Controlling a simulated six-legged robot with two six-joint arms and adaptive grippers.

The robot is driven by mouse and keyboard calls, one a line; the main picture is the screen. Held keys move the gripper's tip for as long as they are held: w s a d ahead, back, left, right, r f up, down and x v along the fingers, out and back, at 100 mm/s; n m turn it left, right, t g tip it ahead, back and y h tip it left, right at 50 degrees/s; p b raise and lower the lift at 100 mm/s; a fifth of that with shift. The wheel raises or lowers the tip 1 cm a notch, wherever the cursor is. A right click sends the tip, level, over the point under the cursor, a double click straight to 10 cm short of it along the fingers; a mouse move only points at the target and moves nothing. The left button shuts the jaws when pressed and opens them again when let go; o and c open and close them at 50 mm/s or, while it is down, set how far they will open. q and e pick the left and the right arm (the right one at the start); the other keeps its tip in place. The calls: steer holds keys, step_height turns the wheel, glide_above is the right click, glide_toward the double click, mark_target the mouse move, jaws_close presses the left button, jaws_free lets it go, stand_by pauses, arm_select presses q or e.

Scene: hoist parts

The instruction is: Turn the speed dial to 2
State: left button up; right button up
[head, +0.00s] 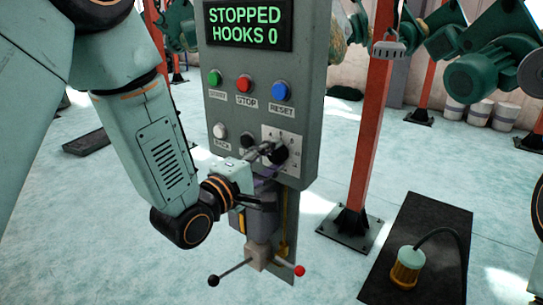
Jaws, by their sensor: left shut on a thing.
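The grey control box (318,75) stands in the middle of the head view. Its black speed dial (281,155) sits on a pale marked plate (291,139) at the lower right of the panel. My left gripper (268,152) reaches in from the left and is shut on the dial. The fingers and wrist hide part of the dial and its plate, and I cannot read which number it points to. The screen (248,25) reads STOPPED, HOOKS 0. My right gripper is out of view.
Green (215,78), red (244,84) and blue (281,91) buttons sit above the dial, and a white button (219,131) to its left. Below are a lever with black and red (299,271) knobs. An orange post (366,130) and a lamp on a dark mat (432,225) stand right.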

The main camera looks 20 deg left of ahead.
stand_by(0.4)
arm_select(q)
steer(key=o, duration=1.2)
steer(key=shift+a, duration=0.15)
steer(key=shift+v, duration=3.7)
steer(key=shift+r, duration=0.1)
